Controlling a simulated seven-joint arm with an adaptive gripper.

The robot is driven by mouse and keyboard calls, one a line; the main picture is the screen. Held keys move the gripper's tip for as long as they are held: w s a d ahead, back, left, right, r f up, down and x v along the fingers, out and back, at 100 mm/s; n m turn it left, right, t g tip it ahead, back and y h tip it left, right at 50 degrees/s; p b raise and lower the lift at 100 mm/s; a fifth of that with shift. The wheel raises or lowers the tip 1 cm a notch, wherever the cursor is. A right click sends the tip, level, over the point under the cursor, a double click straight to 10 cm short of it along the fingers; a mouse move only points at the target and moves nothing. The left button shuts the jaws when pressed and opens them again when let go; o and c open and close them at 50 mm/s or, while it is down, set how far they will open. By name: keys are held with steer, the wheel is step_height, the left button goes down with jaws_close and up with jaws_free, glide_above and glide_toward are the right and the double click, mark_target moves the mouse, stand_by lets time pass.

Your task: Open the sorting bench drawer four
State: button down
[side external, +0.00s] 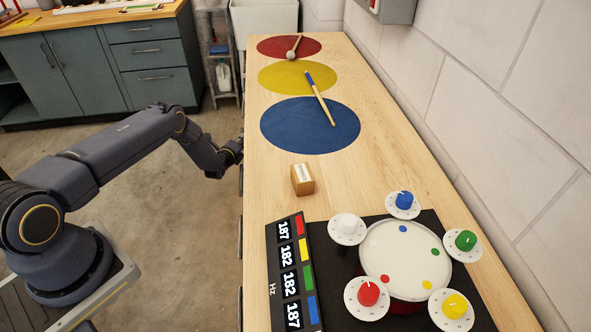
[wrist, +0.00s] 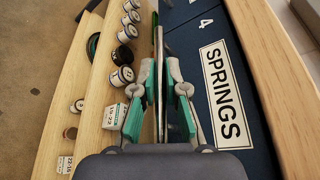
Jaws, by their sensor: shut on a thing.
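The dark blue drawer front (wrist: 208,75) bears a "4" and a white SPRINGS label (wrist: 224,92) in the wrist view, with the lettering turned sideways. A thin, long handle bar (wrist: 160,42) runs along the drawer front's left edge in this view. My gripper (wrist: 161,85) is shut on this handle, one finger on each side. In the side external view my gripper (side external: 236,149) is against the left side of the bench. The drawer front is hidden there. I cannot tell how far the drawer is out.
The wooden bench top (side external: 225,0) edges the drawer at the right in the wrist view (wrist: 268,70). Wooden shelves (wrist: 97,85) with several cans lie to the left. A drum (side external: 405,255), a frequency display (side external: 291,270) and a small wooden block (side external: 302,179) sit on the bench.

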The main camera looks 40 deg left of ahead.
steer(key=s+a, duration=1.4)
steer(key=shift+s+a, duration=0.35)
steer(key=shift+s, duration=0.05)
steer(key=c, duration=1.2)
jaws_free()
steer(key=v, duration=1.2)
